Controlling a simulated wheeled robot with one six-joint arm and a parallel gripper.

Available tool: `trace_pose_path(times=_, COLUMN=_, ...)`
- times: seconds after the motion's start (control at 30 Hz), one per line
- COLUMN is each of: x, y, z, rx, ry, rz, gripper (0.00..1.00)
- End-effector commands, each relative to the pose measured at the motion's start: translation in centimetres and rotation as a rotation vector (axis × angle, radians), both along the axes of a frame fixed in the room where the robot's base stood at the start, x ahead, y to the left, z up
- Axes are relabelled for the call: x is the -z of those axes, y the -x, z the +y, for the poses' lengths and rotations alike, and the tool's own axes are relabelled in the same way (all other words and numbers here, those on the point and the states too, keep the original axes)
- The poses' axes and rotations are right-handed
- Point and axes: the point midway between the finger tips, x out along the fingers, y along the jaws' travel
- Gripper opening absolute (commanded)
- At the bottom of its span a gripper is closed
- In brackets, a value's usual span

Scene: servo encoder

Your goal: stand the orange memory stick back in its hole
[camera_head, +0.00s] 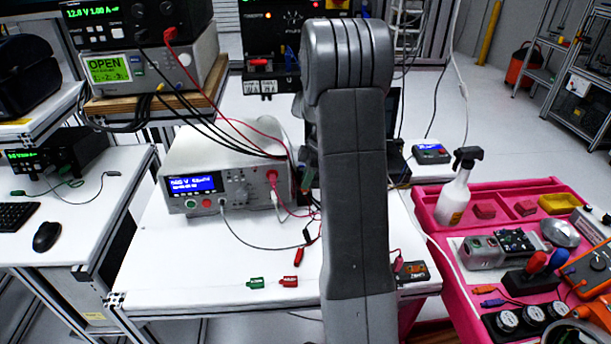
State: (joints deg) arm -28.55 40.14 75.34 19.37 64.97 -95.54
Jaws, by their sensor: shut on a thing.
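I cannot make out the orange memory stick or its hole for certain. My grey arm link stands upright through the middle of the view and covers part of the white bench (160,275). My gripper does not show. A small dark device with an orange-brown face (412,271) lies on the bench just right of my arm, partly hidden by it. A black block (527,284) on the pink cart holds a red and a blue upright piece; I cannot tell whether it has an empty hole.
The pink cart (446,262) at right is crowded, with a spray bottle (454,195) and several black round parts. A white instrument (225,165) with cables stands on the bench. Green (256,282) and red (289,281) connectors lie near the front edge. The bench's front left is clear.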

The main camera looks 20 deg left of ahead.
Motion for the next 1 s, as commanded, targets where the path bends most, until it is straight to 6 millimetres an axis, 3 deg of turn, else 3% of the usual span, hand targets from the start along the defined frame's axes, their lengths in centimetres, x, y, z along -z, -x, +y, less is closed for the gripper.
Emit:
trace_pose_path(times=0.1, x=-0.1, y=-1.9, z=0.9, rx=0.001, ry=0.000, rz=0.000, gripper=0.00)
trace_pose_path(times=0.4, x=0.0, y=-3.8, z=1.8, rx=0.000, ry=0.000, rz=0.001, gripper=0.00)
trace_pose_path(times=0.63, x=3.3, y=-3.6, z=1.7, rx=0.000, ry=0.002, rz=0.002, gripper=0.00)
trace_pose_path(times=1.0, x=4.0, y=-3.6, z=1.8, rx=0.000, ry=0.001, rz=0.000, gripper=0.00)
